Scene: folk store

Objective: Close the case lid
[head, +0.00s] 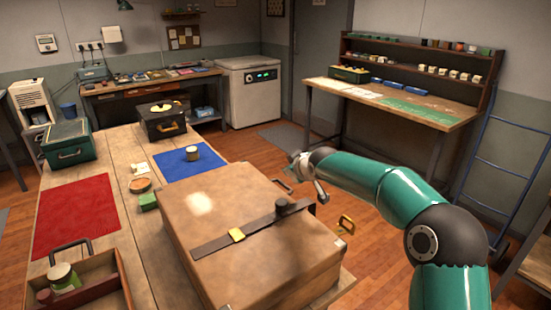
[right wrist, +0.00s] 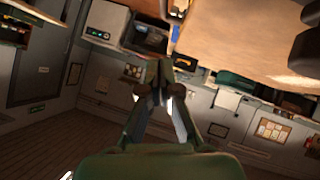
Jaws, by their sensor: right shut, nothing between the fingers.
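The large tan case (head: 250,240) stands on the near right part of the wooden table. Its lid lies over the top and looks about level; I cannot tell whether it is fully seated. My right gripper (head: 303,168) is shut and empty, beyond the case's far right edge. Its closed fingers show in the right wrist view (right wrist: 158,78). My left gripper is not in view.
The table also holds a red mat (head: 75,215), a blue mat (head: 185,163) with a tin, a green box (head: 68,143), a dark case (head: 163,122) and an open tray (head: 110,265). A workbench (head: 420,112) stands behind my right arm. Open floor lies between them.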

